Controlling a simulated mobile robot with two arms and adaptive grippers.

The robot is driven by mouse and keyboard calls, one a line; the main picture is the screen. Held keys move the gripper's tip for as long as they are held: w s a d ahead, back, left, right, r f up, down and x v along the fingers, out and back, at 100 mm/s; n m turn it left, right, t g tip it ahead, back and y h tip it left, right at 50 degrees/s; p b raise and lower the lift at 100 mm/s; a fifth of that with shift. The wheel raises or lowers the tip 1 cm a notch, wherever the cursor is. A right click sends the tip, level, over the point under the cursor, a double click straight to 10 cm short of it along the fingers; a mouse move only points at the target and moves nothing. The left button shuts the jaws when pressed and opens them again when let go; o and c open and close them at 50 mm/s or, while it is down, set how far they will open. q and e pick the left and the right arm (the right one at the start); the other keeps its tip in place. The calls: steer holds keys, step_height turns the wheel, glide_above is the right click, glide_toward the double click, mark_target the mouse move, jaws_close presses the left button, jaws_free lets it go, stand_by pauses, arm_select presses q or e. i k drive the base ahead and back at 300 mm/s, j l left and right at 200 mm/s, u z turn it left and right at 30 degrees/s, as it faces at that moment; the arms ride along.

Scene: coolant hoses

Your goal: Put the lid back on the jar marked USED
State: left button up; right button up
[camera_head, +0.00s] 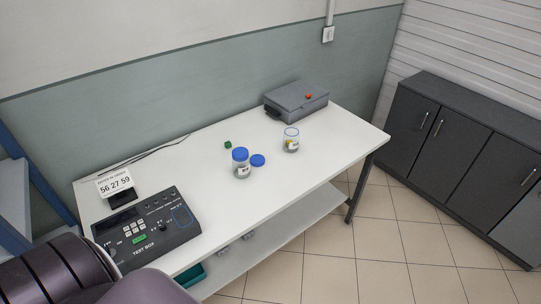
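Two clear jars stand upright on the white table. The nearer jar (242,171) has a blue lid on top. The other jar (291,145), to its right and further back, appears open, with a blue rim and something yellow and dark in or on it. A loose blue lid (258,160) lies on the table just right of the nearer jar. The jar labels are too small to read, so I cannot tell which one is marked USED. Neither of my grippers is in view; a dark part of my arm shows at the lower left.
On the white table (205,172), a test box (148,231) and a number card (115,185) are at the left. A small green cube (228,145) lies behind the jars. Dark cabinets (470,147) stand right.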

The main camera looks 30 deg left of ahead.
mark_target(292, 135)
steer(key=i+l, duration=0.35)
steer(key=l, duration=0.2)
steer(key=u, duration=1.2)
